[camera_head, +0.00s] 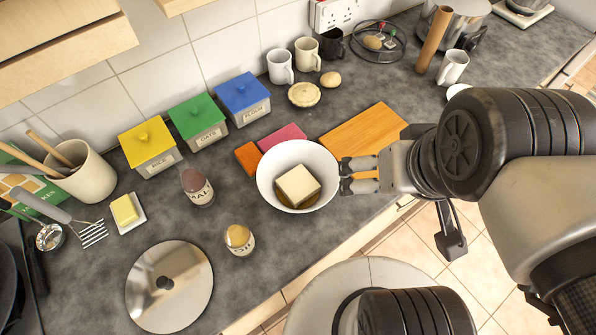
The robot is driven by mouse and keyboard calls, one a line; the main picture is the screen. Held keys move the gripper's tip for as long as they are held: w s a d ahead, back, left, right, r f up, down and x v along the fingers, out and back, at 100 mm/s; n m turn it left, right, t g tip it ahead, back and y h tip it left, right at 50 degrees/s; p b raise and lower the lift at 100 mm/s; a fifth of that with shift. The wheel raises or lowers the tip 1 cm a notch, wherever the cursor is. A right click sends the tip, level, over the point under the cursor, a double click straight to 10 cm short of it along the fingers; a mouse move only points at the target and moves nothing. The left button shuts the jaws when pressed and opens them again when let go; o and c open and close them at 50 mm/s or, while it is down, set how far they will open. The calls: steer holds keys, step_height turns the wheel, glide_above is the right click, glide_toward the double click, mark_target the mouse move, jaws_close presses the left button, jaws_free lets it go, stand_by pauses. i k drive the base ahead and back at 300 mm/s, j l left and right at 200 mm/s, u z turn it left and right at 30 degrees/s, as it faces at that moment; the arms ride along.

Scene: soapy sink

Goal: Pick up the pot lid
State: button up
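The pot lid (190,270) is a round, shiny silver disc with a small dark knob. It lies flat, knob up, on the grey counter at the lower left in the head view. My gripper (343,176) is at the centre right, far from the lid, beside the right rim of a white bowl (265,180). Its two fingers point left and stand apart with a gap between them, holding nothing that I can see. I cannot tell whether the fingertips touch the bowl rim. Nothing covers the lid.
The bowl holds a pale block. A small jar (239,239) stands right of the lid, and a dark-topped jar (197,187) behind it. A butter dish (127,212), masher (93,233) and utensil crock (88,182) are at left. The counter's front edge runs close to the lid's right.

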mark_target(170, 286)
steer(key=u, duration=0.4)
steer(key=k+u, duration=0.1)
steer(key=u, duration=0.75)
steer(key=j+u, duration=0.1)
steer(key=u, duration=0.35)
steer(key=k+u, duration=0.1)
steer(key=u, duration=0.3)
steer(key=k+j+z, duration=0.1)
steer(key=z, duration=1.35)
